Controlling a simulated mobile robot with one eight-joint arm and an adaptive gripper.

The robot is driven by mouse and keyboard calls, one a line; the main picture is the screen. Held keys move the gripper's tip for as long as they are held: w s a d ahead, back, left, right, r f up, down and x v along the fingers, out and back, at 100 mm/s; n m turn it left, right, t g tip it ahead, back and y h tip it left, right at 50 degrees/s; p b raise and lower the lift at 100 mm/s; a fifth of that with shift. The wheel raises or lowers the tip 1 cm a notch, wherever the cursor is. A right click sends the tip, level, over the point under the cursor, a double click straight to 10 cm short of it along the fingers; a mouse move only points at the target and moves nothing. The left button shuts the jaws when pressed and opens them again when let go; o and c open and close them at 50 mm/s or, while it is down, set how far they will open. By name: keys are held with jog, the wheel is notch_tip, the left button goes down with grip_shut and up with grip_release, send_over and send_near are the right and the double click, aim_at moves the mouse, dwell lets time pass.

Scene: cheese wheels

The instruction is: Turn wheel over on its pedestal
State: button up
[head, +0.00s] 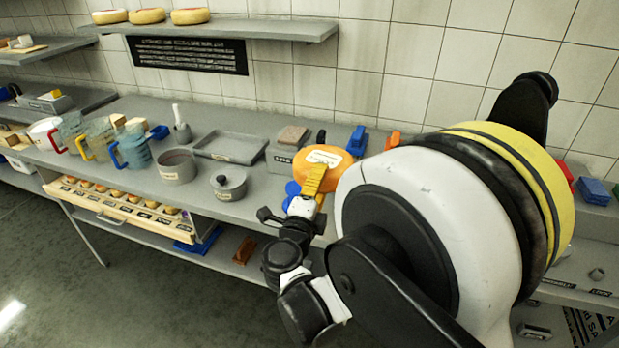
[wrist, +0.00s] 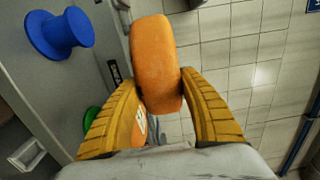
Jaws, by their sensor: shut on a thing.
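An orange cheese wheel (head: 322,155) with a pale label is held at the tip of my gripper (head: 313,180), above the counter's front part. In the wrist view the wheel (wrist: 157,60) shows edge-on between my two yellow ribbed fingers (wrist: 157,88), which press on it from both sides. Part of the label shows by the left finger. A blue spool-shaped pedestal (wrist: 60,35) stands to the left of the wheel in the wrist view, apart from it. A blue round piece (head: 292,190), perhaps the same pedestal, shows beside my gripper in the head view.
A grey block (head: 287,150) is close behind the wheel. Several cheese wheels sit on the wall shelf (head: 240,28).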

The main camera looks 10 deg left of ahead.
jog(key=shift+s+d+r, duration=0.2)
jog(key=shift+d+r, duration=0.15)
jog(key=shift+r, duration=0.1)
jog(key=shift+r+p, duration=0.85)
jog(key=shift+r, duration=0.5)
